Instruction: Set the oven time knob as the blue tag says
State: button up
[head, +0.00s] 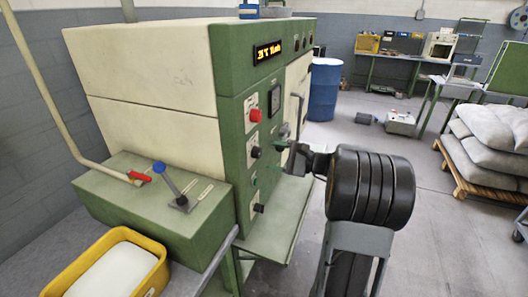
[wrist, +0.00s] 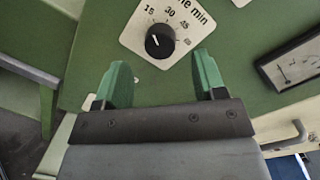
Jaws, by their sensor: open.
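The time knob (wrist: 159,41) is a round black knob on a white dial plate marked 15, 30, 45 and "min", in the wrist view. Its white line points up and slightly left in the picture; the exact setting is hard to read. My gripper (wrist: 161,76) is open, its two green fingers apart below the knob with nothing between them. In the head view my gripper (head: 278,146) is at the green oven (head: 237,75) front, by a black knob (head: 255,152). I cannot make out a blue tag in either view.
A lit display (head: 268,51) and a red knob (head: 255,116) are on the panel; a lower black knob (head: 258,208) sits beneath. A meter (wrist: 294,62) is right of the dial in the wrist view.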

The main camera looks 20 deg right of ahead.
aim_at(260, 153)
jog(key=shift+x, duration=2.25)
